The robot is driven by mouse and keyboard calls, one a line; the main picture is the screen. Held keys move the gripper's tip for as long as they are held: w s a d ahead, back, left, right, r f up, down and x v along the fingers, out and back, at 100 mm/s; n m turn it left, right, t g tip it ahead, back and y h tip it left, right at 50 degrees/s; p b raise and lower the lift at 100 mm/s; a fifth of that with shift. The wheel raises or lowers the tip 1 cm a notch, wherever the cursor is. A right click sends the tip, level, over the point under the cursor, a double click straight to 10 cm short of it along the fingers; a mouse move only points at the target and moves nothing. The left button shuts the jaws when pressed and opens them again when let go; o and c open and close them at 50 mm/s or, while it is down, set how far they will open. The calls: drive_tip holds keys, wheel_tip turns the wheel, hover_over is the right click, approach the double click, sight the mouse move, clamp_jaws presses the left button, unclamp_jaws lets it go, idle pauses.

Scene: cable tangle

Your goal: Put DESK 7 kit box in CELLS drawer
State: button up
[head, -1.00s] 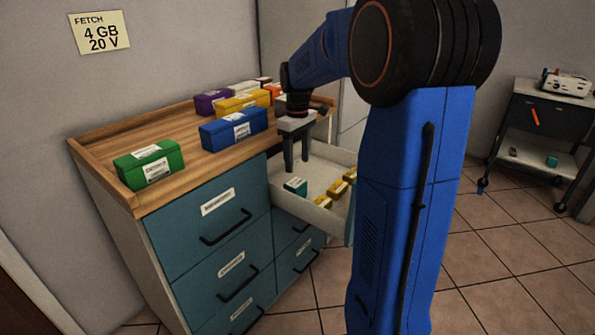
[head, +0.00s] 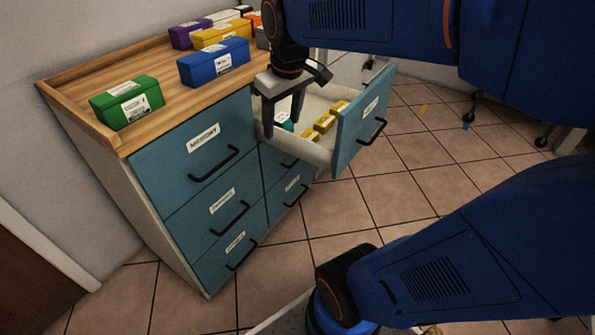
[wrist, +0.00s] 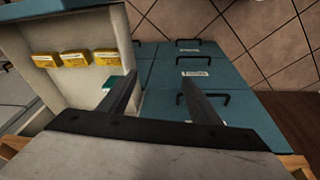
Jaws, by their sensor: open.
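No box label is clear enough to read as DESK 7. A small teal box (head: 284,121) lies in the open drawer (head: 318,152), whose front label I cannot read as CELLS. It also shows in the wrist view (wrist: 117,84), beside the left finger. My gripper (head: 283,127) is open and empty, its fingers pointing down near the teal box and the drawer's left side. One finger partly hides the teal box in the head view. In the wrist view my gripper (wrist: 160,78) has its fingers apart, with drawer fronts showing between them.
Several yellow boxes (head: 324,123) lie in a row in the open drawer. Green (head: 127,102), blue (head: 214,62), yellow (head: 222,36) and purple (head: 190,35) boxes stand on the wooden top. The MEMORY drawer (head: 200,150) is shut.

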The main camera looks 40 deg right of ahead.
drive_tip(key=s+a+f+m+t, duration=0.1)
drive_tip(key=s+a+f, duration=0.1)
drive_tip(key=s, duration=0.4)
drive_tip(key=s+a+f+t, duration=0.1)
drive_tip(key=s+a+f, duration=0.1)
drive_tip(key=s, duration=0.4)
drive_tip(key=shift+s+a+f+m, duration=0.15)
drive_tip(key=shift+s+f+m, duration=0.2)
drive_tip(key=shift+f, duration=0.3)
